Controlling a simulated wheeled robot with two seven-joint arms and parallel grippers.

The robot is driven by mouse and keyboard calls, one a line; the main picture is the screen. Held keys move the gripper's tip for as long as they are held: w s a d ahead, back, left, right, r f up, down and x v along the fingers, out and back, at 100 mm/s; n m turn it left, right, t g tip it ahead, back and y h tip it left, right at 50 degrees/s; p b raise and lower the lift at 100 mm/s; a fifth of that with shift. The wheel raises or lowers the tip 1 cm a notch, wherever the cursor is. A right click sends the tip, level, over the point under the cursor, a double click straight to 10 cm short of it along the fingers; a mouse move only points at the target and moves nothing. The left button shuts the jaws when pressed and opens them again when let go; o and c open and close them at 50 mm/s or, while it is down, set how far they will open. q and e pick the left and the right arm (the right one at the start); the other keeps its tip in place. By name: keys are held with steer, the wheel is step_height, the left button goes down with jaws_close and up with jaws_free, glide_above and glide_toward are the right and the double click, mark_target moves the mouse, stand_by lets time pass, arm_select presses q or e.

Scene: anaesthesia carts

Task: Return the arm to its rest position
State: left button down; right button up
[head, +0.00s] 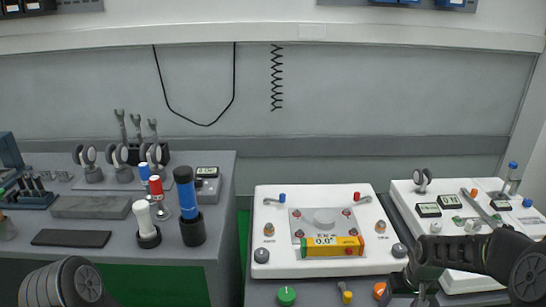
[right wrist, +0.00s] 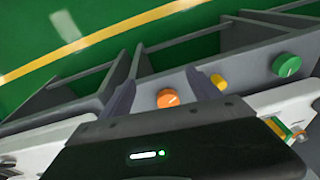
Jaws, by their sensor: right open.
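My right arm (head: 490,258) reaches in from the lower right of the head view, over the front of the right white unit (head: 461,280). In the right wrist view my right gripper (right wrist: 160,86) is open, with its two fingers apart and nothing between them in its grip. An orange knob (right wrist: 168,98) on the cart front shows between the fingers; it also shows in the head view (head: 379,290). My left arm (head: 72,283) shows only as a dark rounded link at the lower left, and its gripper is out of view.
A green knob (head: 286,295) and a yellow knob (head: 346,293) sit on the cart front. A grey bench (head: 190,243) at left holds several upright tools. Green floor (right wrist: 130,25) lies beyond the cart edge.

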steer(key=s+a+f+t+y, duration=0.1)
steer(key=s+a+f, duration=0.2)
steer(key=a+f, duration=0.4)
steer(key=s+a+f+t+y, duration=0.1)
steer(key=s+a+f+y, duration=0.1)
steer(key=a+f, duration=0.6)
steer(key=s+a+f+g, duration=0.1)
steer(key=s+a+f, duration=0.1)
steer(key=s+a, duration=0.55)
steer(key=s+a+f+g, duration=0.2)
steer(key=s+a, duration=0.3)
steer(key=s, duration=0.5)
step_height(320, 180, up, 14)
steer(key=s+a+y+p, duration=0.1)
steer(key=s+p, duration=0.1)
steer(key=p, duration=1.2)
steer(key=shift+r+m+p, duration=0.25)
steer(key=shift+m+p, duration=0.05)
steer(key=shift+p, duration=0.05)
steer(key=shift+c, duration=0.3)
